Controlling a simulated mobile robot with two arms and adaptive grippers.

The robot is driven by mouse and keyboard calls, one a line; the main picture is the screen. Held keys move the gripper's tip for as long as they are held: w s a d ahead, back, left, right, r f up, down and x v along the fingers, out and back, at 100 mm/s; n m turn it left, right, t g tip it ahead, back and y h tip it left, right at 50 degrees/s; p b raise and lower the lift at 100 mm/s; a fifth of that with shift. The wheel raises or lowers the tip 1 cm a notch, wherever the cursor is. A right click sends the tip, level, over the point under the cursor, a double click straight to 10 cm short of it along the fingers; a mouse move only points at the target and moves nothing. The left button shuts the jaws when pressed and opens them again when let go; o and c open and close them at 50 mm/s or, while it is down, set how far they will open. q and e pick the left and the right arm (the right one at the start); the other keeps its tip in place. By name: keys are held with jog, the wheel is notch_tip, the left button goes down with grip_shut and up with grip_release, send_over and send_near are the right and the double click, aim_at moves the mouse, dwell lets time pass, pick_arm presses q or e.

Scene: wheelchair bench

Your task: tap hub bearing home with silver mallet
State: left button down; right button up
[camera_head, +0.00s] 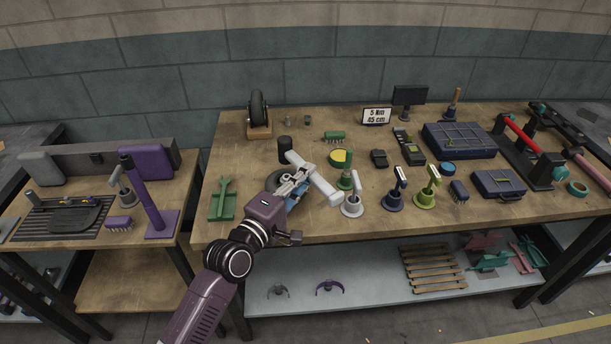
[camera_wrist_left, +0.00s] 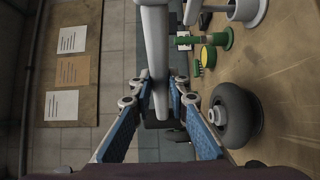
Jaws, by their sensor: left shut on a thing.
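My left gripper (camera_head: 304,172) is shut on a silver mallet (camera_head: 326,190), above the front left of the bench. The mallet (camera_wrist_left: 155,45) also shows in the left wrist view, running down between the fingers (camera_wrist_left: 158,100). A dark wheel (camera_wrist_left: 238,117) with a pale hub centre lies on the bench to the right of the fingers, apart from the mallet. In the head view the wheel (camera_head: 273,181) is partly hidden behind my gripper. The bearing's seating in the hub is too small to tell. My right gripper is not in view.
A silver stand (camera_head: 352,207), a navy stand (camera_head: 393,202) and a yellow-green stand (camera_head: 426,200) line the front edge.

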pick_arm(q)
notch_tip(320, 180, down, 8)
jog(key=b, duration=0.7)
jog(key=shift+s+f, duration=0.1)
jog(key=shift+f, duration=0.1)
notch_tip(320, 180, up, 8)
jog(key=p, duration=0.7)
jog(key=shift+f, duration=0.2)
notch_tip(320, 180, up, 5)
jog(key=p, duration=0.5)
